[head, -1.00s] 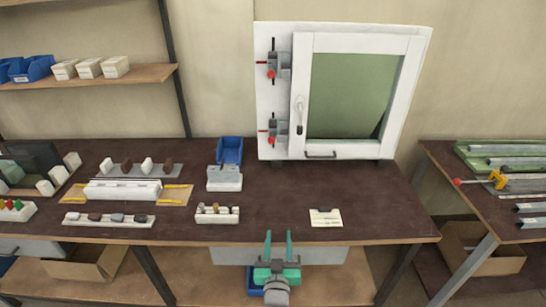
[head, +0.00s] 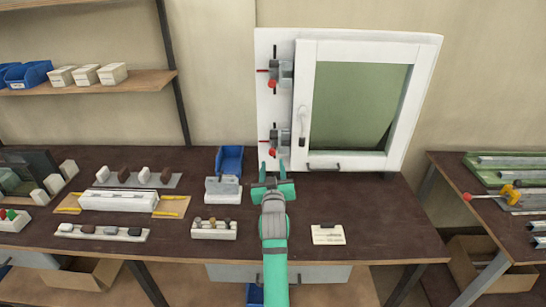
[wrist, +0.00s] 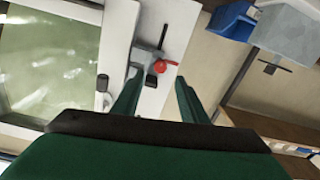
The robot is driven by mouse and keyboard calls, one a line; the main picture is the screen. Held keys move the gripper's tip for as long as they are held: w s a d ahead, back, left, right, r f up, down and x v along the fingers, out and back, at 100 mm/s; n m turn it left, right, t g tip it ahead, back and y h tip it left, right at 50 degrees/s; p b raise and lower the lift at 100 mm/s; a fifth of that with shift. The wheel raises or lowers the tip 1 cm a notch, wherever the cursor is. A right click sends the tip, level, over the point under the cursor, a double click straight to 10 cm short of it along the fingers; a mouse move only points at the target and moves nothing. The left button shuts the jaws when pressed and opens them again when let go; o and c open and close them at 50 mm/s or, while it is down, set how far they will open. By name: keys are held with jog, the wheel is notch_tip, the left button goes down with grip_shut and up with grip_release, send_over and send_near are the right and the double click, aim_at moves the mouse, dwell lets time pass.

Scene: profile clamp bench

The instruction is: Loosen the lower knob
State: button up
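The lower clamp (head: 281,137) is grey with a red knob (head: 272,152) at its lower end, on the white board left of the window frame. An upper clamp (head: 281,73) with its own red knob (head: 271,84) sits above it. My gripper (head: 272,170) is open and empty, just below the lower knob in the head view. In the wrist view a red knob (wrist: 159,67) lies between and beyond the fingertips (wrist: 158,84), apart from both. The clamp's dark rod and red handle show beside it.
The white window frame (head: 392,160) with a handle (head: 302,138) stands right of the clamps. A blue bin (head: 230,160) and a grey-white block (head: 222,189) stand left of my gripper. A white card (head: 328,235) lies on the dark bench at right.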

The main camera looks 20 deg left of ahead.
aim_at(272, 153)
jog(key=x, duration=0.6)
jog(key=shift+w+a, duration=0.1)
jog(key=shift+w, duration=0.2)
grip_shut()
